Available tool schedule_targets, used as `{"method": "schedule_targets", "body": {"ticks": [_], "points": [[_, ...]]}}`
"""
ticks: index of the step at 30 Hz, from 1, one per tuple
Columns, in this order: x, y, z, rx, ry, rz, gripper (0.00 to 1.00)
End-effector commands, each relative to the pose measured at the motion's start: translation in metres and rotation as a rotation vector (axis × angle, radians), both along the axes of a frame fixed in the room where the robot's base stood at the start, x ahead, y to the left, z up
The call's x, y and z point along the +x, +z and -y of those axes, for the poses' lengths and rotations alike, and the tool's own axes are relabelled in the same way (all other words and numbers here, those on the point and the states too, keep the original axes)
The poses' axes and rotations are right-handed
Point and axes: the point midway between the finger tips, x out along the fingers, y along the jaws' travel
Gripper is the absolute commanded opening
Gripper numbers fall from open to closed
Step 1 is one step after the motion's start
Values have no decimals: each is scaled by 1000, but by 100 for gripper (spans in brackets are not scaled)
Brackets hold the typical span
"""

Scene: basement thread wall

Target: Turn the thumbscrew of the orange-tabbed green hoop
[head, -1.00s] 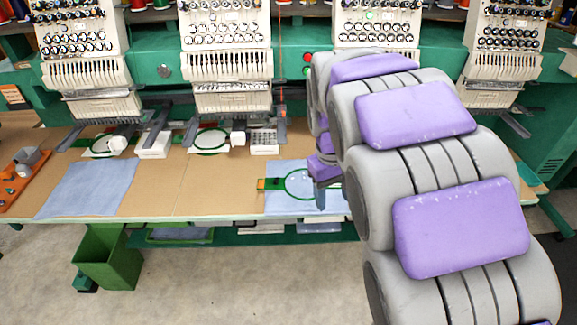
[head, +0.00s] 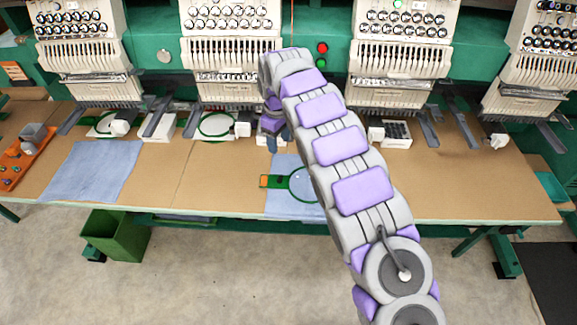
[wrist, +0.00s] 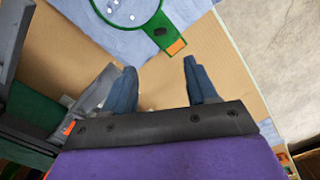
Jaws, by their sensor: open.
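The green hoop (head: 291,184) lies flat on a light blue cloth on the table, partly hidden behind my arm in the head view. Its orange tab (head: 264,181) points left there. In the wrist view the hoop (wrist: 152,20) is at the top, with its orange tab (wrist: 176,46) at its lower right and a small dark piece beside the tab, perhaps the thumbscrew. My gripper (wrist: 160,78) is open and empty, its two fingers apart over bare table. The tab lies beyond the fingertips, nearer the right one. In the head view my gripper (head: 272,146) is behind the hoop, towards the machines.
Embroidery heads (head: 232,60) stand along the back, with dark arms reaching over the table. Another green hoop (head: 216,125) sits under one head. A blue cloth (head: 90,170) lies at left beside an orange board (head: 22,160). The tabletop (head: 460,190) is clear at right.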

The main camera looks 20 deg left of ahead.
Motion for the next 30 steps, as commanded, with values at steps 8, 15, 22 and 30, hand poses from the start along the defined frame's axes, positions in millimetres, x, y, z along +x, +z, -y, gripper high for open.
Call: {"method": "schedule_targets", "body": {"ticks": [8, 15, 22, 30], "points": [[-1, -18, -12, 10, 32, -8, 57], [-1, -61, -14, 8, 32, -8, 57], [-2, -106, -12, 10, 32, -8, 57], [-2, -156, -10, 11, 31, -9, 57]]}}
